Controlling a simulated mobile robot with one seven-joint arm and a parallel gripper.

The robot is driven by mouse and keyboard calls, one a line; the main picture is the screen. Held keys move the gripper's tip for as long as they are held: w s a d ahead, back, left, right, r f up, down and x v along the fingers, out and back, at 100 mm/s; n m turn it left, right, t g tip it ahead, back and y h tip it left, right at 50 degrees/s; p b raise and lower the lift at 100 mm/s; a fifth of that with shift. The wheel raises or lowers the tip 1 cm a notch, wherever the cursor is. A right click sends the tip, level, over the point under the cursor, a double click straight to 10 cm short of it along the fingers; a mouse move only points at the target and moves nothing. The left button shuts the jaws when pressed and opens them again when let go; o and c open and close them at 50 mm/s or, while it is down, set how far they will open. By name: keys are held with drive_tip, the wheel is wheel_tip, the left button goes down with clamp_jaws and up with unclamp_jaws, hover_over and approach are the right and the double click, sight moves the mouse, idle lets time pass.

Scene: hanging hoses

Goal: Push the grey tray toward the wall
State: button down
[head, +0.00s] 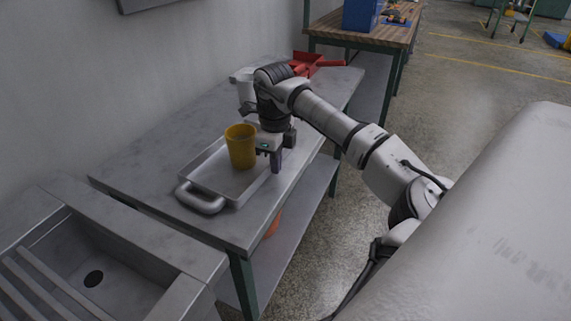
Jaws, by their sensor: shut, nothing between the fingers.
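The grey tray (223,181) lies flat on the grey worktop, with a thick rounded handle (201,199) at its near left end. A yellow cup (240,147) stands upright in the tray. My gripper (276,168) points down at the tray's right side, the side away from the wall (205,60). It is shut and holds nothing. Its fingertips are close to the tray's right rim; I cannot tell whether they touch it. My arm and gripper hide the tray's far end.
The worktop (130,177) has bare space between tray and wall. A white container (245,90) and red bins (314,64) stand beyond my gripper. A sink (95,270) adjoins at the near left. An orange object (273,224) is on the lower shelf.

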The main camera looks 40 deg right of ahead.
drive_tip(key=w+a, duration=0.1)
drive_tip(key=w, duration=0.2)
drive_tip(key=w+a, duration=0.2)
drive_tip(key=w, duration=0.1)
drive_tip(key=w+a+p, duration=0.1)
drive_tip(key=w+a, duration=0.1)
drive_tip(key=w, duration=0.2)
drive_tip(key=shift+a, duration=0.1)
drive_tip(key=shift+s, duration=0.1)
